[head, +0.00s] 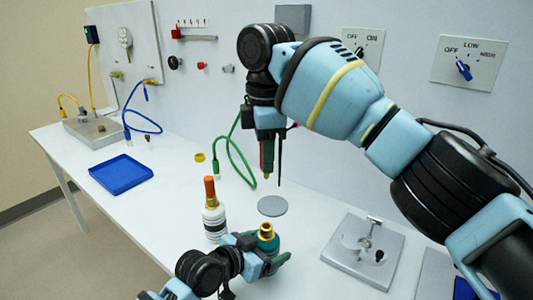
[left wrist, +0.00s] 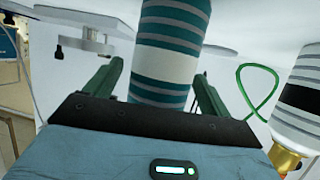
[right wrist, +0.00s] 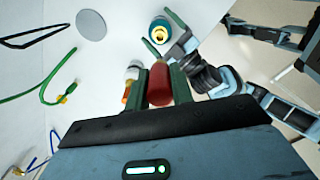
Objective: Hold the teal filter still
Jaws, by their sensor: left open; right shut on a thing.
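The teal filter (head: 268,244) has a gold top and stands upright on the white table in the head view. In the left wrist view its teal and white striped body (left wrist: 168,62) is between the two green fingers of my left gripper (left wrist: 165,88). Those fingers are apart, and I see no firm contact with the filter. In the right wrist view its ringed top (right wrist: 160,31) shows beyond my fingers. My right gripper (right wrist: 160,82) is shut on a red handle (right wrist: 160,88), held above the table behind the filter.
A white and black bottle (head: 214,222) with an orange top stands close left of the filter. A grey disc (head: 272,206) lies behind it. A metal fixture (head: 345,257) is to the right. A green hose (head: 232,150) and a blue tray (head: 121,175) are to the left.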

